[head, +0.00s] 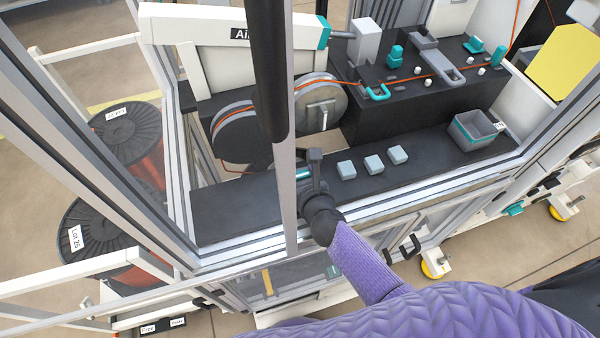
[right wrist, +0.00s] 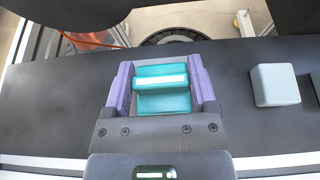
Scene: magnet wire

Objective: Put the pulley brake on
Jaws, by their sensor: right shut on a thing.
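Two grey pulley wheels, a left one (head: 247,132) and a right one (head: 321,100), stand behind the dark shelf in the head view, with orange wire on them. A grey bracket-like handle (head: 320,108) shows on the right wheel. My right gripper (head: 306,172) is over the shelf, in front of the wheels. It is shut on a teal piece with a white stripe (right wrist: 162,98), which sits between the purple fingers in the right wrist view. I cannot tell whether this piece is the pulley brake or whether it touches the shelf. My left gripper is not in view.
Three pale grey blocks (head: 373,163) stand on the dark shelf (head: 430,165) to the right of my gripper; one (right wrist: 275,85) shows close by in the wrist view. A grey bin (head: 474,130) stands farther right. A vertical frame post (head: 286,205) passes just left of the gripper.

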